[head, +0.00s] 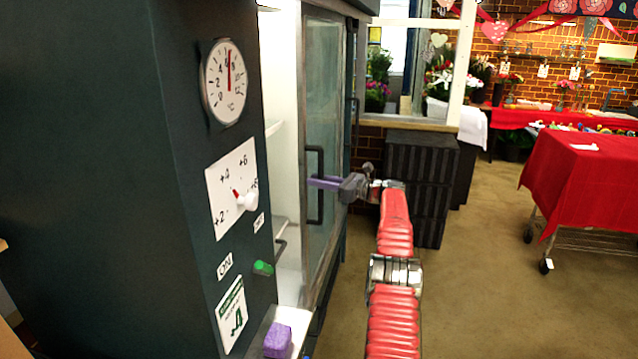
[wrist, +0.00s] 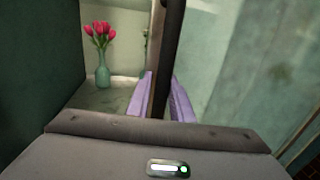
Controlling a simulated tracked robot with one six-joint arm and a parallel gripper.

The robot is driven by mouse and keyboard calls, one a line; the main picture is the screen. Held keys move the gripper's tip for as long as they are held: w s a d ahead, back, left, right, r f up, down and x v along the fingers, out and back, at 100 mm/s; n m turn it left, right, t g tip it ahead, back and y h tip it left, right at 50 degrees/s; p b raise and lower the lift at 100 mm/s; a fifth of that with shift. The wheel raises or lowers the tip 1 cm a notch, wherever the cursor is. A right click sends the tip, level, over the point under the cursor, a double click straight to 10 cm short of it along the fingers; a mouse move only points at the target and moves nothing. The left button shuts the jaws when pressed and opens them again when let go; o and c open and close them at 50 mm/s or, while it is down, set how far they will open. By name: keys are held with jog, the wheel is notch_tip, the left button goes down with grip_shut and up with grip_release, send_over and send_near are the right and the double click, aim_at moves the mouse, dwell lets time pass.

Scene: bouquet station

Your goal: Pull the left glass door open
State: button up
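The glass door (head: 328,90) stands at the front of a tall dark cabinet in the head view, with a dark vertical handle (head: 319,208) on it. My gripper (head: 324,182) reaches this handle from the right with its purple fingers. In the wrist view the handle bar (wrist: 168,45) runs between the two fingers (wrist: 162,98), one close on each side, and the gripper looks shut on it. The white cabinet interior (head: 285,90) shows left of the pane. I cannot tell exactly how far the door stands from its frame.
A vase with red tulips (wrist: 102,70) stands inside the cabinet. The cabinet's side carries a round gauge (head: 226,82), a dial and a green button (head: 263,268). A purple block (head: 278,340) sits on a ledge below.

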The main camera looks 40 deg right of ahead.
jog(key=shift+s+d, duration=0.25)
jog(key=v, duration=1.4)
jog(key=shift+o, duration=0.7)
